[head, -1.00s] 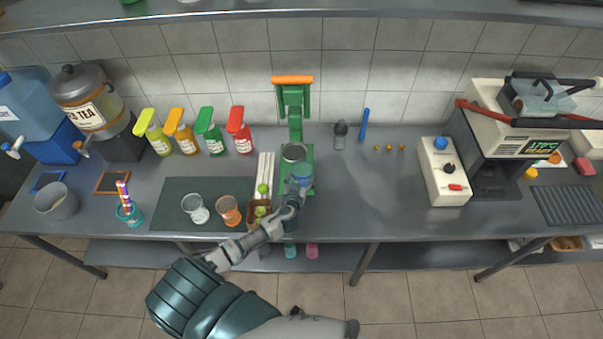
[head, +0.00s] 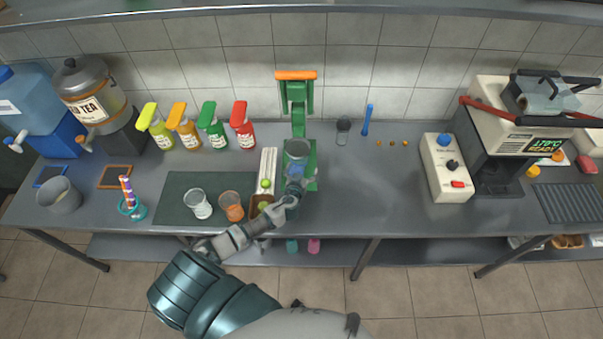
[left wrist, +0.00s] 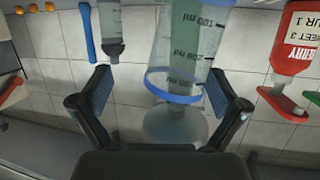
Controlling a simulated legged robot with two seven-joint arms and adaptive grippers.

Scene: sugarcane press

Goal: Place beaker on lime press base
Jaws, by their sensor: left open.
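The green lime press (head: 298,95) with an orange handle stands at the back of the table, its green base (head: 311,172) on the tabletop. The clear beaker (head: 296,171) with a blue rim overlaps the base in the head view, in front of the round grey press cup (head: 297,149). My left gripper (head: 296,187) is at the beaker, partly hiding it. In the left wrist view the picture is upside down; the beaker (left wrist: 190,50) shows between the open fingers of my left gripper (left wrist: 160,105). I cannot tell whether the beaker touches the base. My right gripper is out of view.
A white tray with limes (head: 267,172) and a dark mat (head: 178,185) with two glasses are left of the press. Sauce bottles (head: 242,130) stand behind.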

